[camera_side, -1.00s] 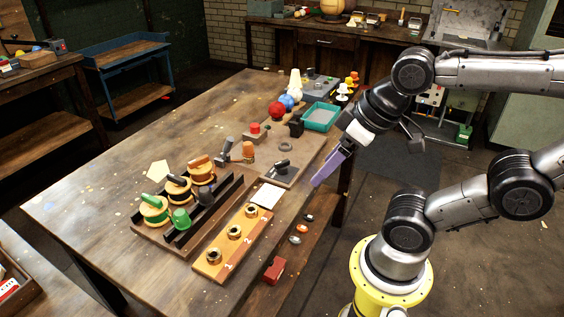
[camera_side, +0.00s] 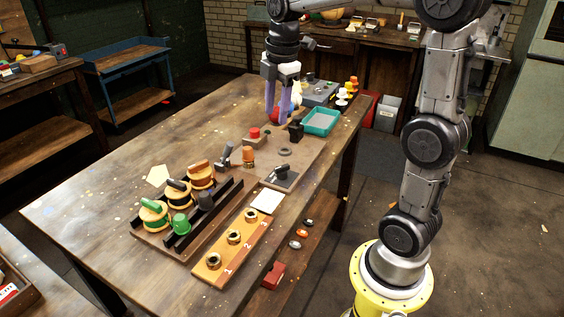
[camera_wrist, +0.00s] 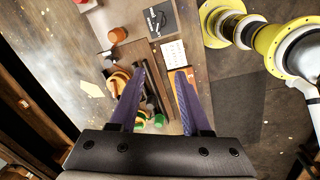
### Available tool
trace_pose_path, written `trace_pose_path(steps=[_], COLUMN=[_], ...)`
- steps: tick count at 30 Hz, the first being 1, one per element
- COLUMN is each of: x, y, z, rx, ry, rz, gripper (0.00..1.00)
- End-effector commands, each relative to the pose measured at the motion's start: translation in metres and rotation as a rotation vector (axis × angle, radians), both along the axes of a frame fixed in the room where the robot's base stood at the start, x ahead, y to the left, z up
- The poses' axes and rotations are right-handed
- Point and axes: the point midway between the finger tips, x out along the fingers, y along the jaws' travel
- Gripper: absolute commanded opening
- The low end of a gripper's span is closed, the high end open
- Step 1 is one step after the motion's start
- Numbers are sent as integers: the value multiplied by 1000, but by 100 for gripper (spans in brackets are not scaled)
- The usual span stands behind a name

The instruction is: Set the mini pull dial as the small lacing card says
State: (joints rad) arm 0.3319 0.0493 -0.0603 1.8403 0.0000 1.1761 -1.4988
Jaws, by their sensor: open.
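A dark square plate with a black knob or lever (camera_side: 281,174), seemingly the mini pull dial, sits on the brown board right of the table's middle. It also shows at the top of the wrist view (camera_wrist: 160,18); its setting is too small to read. A white card (camera_side: 267,199), seemingly the lacing card, lies in front of it. In the wrist view the card (camera_wrist: 173,52) bears small dark marks that I cannot read.
A numbered wooden board with brass rings (camera_side: 233,237) lies in front of the card. A black-railed rack (camera_side: 200,220) with coloured spools and cups stands left. A red button block (camera_side: 254,134), orange cup (camera_side: 248,158) and teal tray (camera_side: 321,121) stand behind. The table's left is mostly clear.

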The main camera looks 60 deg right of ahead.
Motion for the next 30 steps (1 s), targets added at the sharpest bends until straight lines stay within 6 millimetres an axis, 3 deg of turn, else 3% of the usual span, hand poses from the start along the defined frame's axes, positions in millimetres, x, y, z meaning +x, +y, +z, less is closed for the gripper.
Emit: trace_pose_path(steps=[3, 9, 17, 30], x=[16, 17, 15, 15], y=[-30, -54, -57, -56], z=[-24, -53, -79, -162], rx=[21, 50, 54, 54], ry=[60, 123, 131, 131], rz=[-52, -109, -120, -119], gripper=[48, 48, 48, 48])
